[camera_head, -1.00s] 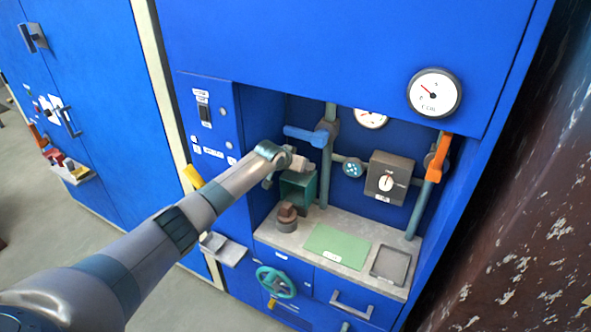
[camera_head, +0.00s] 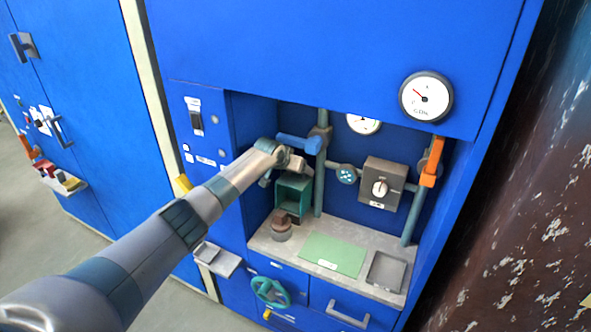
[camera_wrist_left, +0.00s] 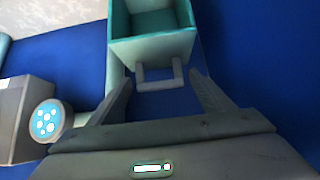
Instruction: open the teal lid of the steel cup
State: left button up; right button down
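A small teal open-fronted box (camera_head: 306,203) stands at the left of the blue recess in the head view. In the left wrist view the teal box (camera_wrist_left: 154,50) shows its open side, pale walls and a grey bar handle (camera_wrist_left: 160,85). My left gripper (camera_head: 283,172) is just above the box, partly hidden by its own arm. In the left wrist view its fingers (camera_wrist_left: 161,82) are apart, one on each side of the handle, with gaps visible. A grey cylinder with a brown top (camera_head: 281,229) stands before the box. I cannot make out a separate steel cup or teal lid. My right gripper is not in view.
The grey counter (camera_head: 268,245) carries a green mat (camera_head: 333,254) and a shallow grey tray (camera_head: 386,272).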

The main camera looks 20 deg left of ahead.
pick_arm(q)
jog(key=shift+s, duration=0.15)
jog(key=shift+v, duration=0.8)
jog(key=b+v, duration=0.3)
jog(key=v, duration=1.2)
jog(key=shift+r, duration=0.3)
jog(key=shift+s, duration=0.15)
